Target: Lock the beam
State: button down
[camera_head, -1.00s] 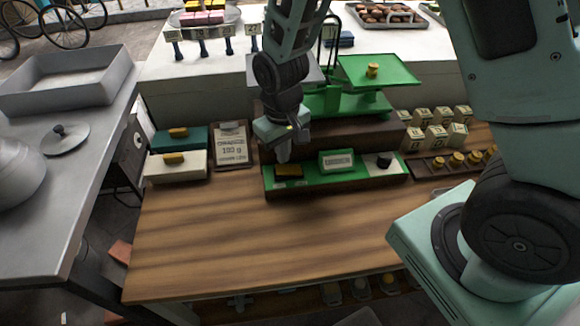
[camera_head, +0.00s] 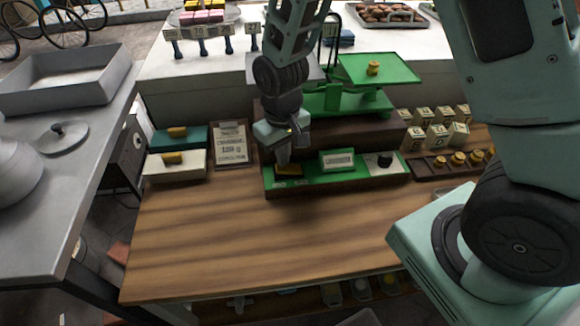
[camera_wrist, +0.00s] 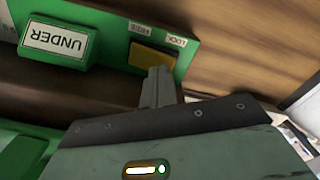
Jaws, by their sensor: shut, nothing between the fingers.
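The green balance scale (camera_head: 345,98) stands on a dark base, with a small brass weight (camera_head: 373,68) on its upper plate. On the green front panel (camera_head: 310,180) is a yellow switch (camera_head: 287,171). In the wrist view the yellow switch (camera_wrist: 150,60) sits beside two small labels, FREE (camera_wrist: 144,30) and LOCK (camera_wrist: 176,41). My gripper (camera_head: 283,160) is shut and empty, pointing down at the switch. In the wrist view its closed fingertips (camera_wrist: 159,72) overlap the switch's edge near the LOCK side; I cannot tell whether they touch.
A text card (camera_head: 231,145) and teal and cream blocks (camera_head: 176,167) stand left. Labelled cubes (camera_head: 437,133) stand right. The wooden table front (camera_head: 270,240) is clear.

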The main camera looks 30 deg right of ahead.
jog(key=shift+f+b, duration=0.6)
jog(key=shift+f, duration=0.3)
jog(key=shift+r, duration=0.1)
dwell(0.3)
notch_tip(320, 180, up, 7)
jog(key=p, duration=0.6)
dwell(0.6)
jog(key=shift+s+a+b, duration=0.15)
jog(key=shift+a+b, duration=0.1)
jog(key=shift+b, duration=0.05)
jog(key=s+a+r+n+b, duration=0.2)
jog(key=s+a+b, duration=0.1)
jog(key=s, duration=0.7)
jog(key=s+a+r+n+b, duration=0.2)
jog(key=s+b, duration=0.3)
jog(key=s, duration=0.4)
jog(key=shift+s+a+r+n+y+b, duration=0.3)
jog(key=shift+s+a+r+n, duration=0.1)
jog(key=shift+r+n, duration=0.3)
